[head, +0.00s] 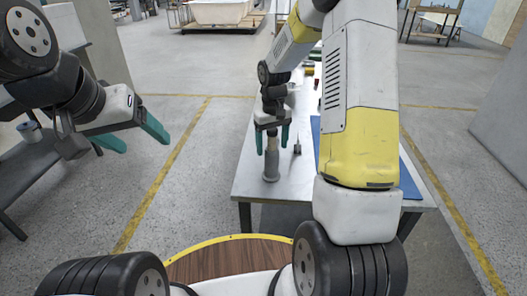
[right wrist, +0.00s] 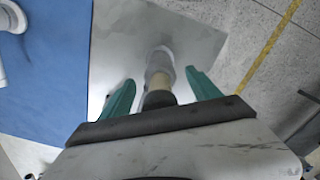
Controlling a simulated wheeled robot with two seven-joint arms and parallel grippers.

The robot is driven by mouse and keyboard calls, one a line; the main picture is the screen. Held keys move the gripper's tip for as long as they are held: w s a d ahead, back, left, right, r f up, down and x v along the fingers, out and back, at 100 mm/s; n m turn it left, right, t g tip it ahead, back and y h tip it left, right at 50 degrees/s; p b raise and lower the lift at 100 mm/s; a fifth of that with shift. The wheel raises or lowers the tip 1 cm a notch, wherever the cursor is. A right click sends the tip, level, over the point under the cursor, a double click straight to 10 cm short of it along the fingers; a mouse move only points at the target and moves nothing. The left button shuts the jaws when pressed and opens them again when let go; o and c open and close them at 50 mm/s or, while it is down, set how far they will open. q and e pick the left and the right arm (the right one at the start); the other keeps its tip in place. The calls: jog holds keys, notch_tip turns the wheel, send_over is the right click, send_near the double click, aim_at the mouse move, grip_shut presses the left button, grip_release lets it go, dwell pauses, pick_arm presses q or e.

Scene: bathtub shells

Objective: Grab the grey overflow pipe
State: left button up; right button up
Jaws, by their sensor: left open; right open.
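The grey overflow pipe (head: 271,165) stands upright on the metal table near its left front corner, with a wider base and a tan upper part. My right gripper (head: 272,147) is above it, open, with its teal fingers on either side of the pipe's upper part. In the right wrist view the pipe (right wrist: 160,63) shows between the open fingers of my right gripper (right wrist: 159,78), with gaps on both sides. The dark top end is close to the palm. My left gripper (head: 145,142) is open and empty, off to the left over the floor.
The metal table (head: 246,185) has a blue mat (head: 409,184) on its right side. A small dark-tipped tool (head: 297,147) stands just right of the pipe. Small items lie farther back. A grey bench (head: 30,160) is at the left.

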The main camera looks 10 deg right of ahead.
jog(key=shift+f, duration=0.2)
grip_shut()
jog(key=shift+r, duration=0.2)
